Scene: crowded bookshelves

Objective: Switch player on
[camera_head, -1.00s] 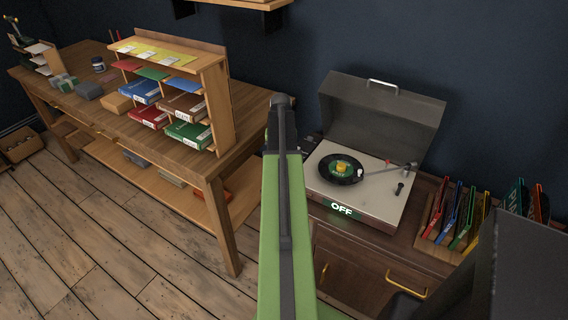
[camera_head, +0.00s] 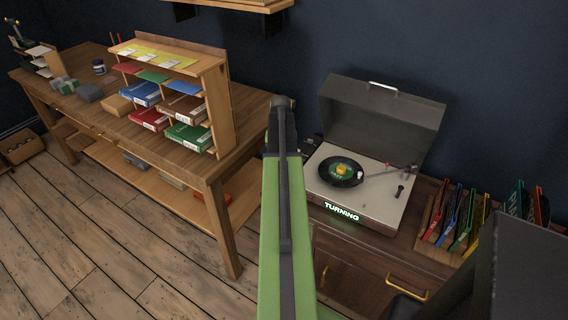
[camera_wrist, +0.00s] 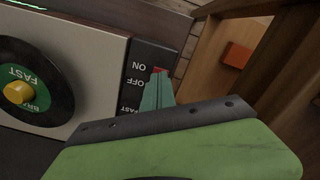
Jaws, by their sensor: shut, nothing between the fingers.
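The record player (camera_head: 363,188) stands on a brown cabinet with its grey lid open. Its front display (camera_head: 342,211) glows green and reads "TURNING". A black record (camera_head: 341,170) with a green label lies on the platter; in the wrist view the record (camera_wrist: 28,85) shows "FAST" and a yellow centre. The side control panel (camera_wrist: 140,75) carries the words "ON", "OFF" and "FAST". My gripper (camera_wrist: 158,82) is shut and empty, its tips at the panel beside "ON". A small red piece (camera_wrist: 158,70) shows at the tips; whether they touch it I cannot tell.
A wooden desk (camera_head: 190,160) with a sorting shelf (camera_head: 222,100) of coloured boxes stands to the left. A rack (camera_head: 437,240) of coloured record sleeves sits right of the player. The plank floor (camera_head: 100,240) at front left is clear.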

